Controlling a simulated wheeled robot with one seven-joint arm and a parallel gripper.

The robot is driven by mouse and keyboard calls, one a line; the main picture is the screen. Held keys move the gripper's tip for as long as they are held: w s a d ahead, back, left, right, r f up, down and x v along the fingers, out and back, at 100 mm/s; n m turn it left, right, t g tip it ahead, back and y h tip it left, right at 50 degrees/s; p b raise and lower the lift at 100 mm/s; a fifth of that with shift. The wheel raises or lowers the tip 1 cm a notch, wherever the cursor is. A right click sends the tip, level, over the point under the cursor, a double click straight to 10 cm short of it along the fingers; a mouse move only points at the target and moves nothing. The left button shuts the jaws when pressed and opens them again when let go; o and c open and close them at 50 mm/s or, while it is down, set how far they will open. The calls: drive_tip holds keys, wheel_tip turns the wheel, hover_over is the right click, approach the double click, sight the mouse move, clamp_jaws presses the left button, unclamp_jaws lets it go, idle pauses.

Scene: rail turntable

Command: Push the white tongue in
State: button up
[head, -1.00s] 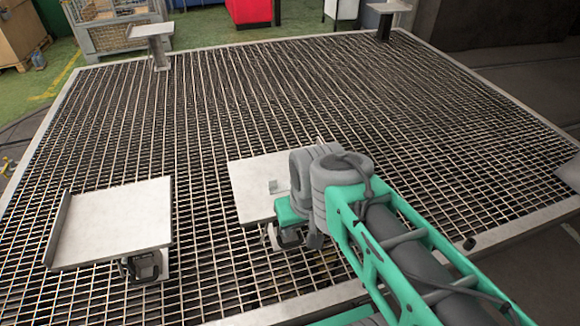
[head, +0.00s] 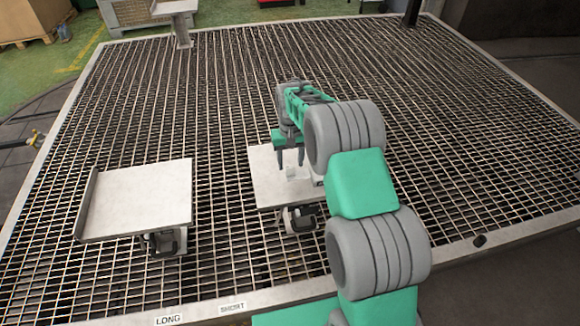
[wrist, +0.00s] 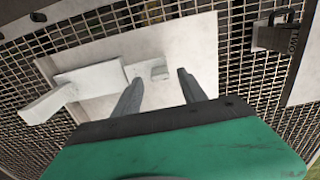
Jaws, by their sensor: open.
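The white tongue (wrist: 92,80) is a flat bar on the middle pale plate (wrist: 200,48), with an angled end jutting past the plate's left edge in the wrist view. Its other end points at a small raised catch (wrist: 150,70). In the head view white parts show on the plate (head: 262,185), partly hidden by my arm. My gripper (head: 291,162) is open and empty, with both fingers pointing down over this plate. In the wrist view my gripper (wrist: 160,82) has the tongue to its left and the catch just beyond its fingertips. I cannot tell whether the fingers touch anything.
Another pale plate (head: 138,200) with a raised left edge stands at left, clear of my arm. Labels LONG (head: 168,319) and SHORT (head: 233,307) are on the front rim. A further stand (head: 176,12) is at the back. The grating between is open.

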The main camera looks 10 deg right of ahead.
sight(290, 167)
drive_tip(key=shift+f, duration=1.85)
clamp_jaws()
